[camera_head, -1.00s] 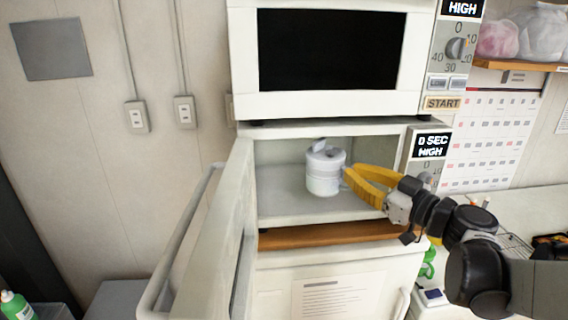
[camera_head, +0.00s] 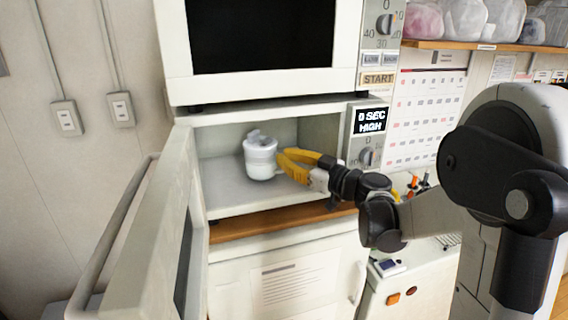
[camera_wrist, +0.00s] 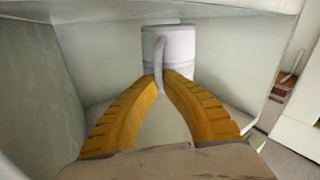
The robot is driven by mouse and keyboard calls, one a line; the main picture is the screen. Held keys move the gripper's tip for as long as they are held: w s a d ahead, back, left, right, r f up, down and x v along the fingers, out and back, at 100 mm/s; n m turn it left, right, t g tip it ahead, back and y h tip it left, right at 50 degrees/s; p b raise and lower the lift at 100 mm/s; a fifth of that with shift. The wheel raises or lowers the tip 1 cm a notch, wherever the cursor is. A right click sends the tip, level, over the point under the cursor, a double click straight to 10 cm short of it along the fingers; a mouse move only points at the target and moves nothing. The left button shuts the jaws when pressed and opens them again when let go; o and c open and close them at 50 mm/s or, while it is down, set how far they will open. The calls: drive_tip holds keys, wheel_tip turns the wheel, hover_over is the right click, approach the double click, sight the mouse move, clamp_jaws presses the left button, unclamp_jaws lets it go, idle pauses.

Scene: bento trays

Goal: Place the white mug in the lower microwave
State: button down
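The white mug (camera_head: 261,160) is inside the lower microwave (camera_head: 228,196), near the middle of its opening. It looks upright and a small grey piece shows at its top. Its underside is at or very close to the microwave floor; I cannot tell if it touches. My gripper (camera_head: 281,160) reaches in from the right. In the wrist view the mug (camera_wrist: 174,50) is straight ahead and its thin handle lies between the yellow fingertips (camera_wrist: 162,82), which are closed in on it. The lower microwave's door (camera_head: 150,235) stands open at the left.
An upper microwave (camera_head: 250,85) with a dark window sits directly above. A wooden shelf edge (camera_head: 270,222) runs under the lower microwave, over a white cabinet (camera_head: 290,285). My arm fills the right side. The microwave cavity is otherwise empty.

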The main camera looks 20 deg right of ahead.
drive_tip(key=shift+w+f, duration=0.25)
drive_tip(key=shift+f, duration=0.3)
drive_tip(key=shift+s, duration=0.1)
drive_tip(key=shift+f, duration=0.1)
drive_tip(key=c, duration=1.6)
unclamp_jaws()
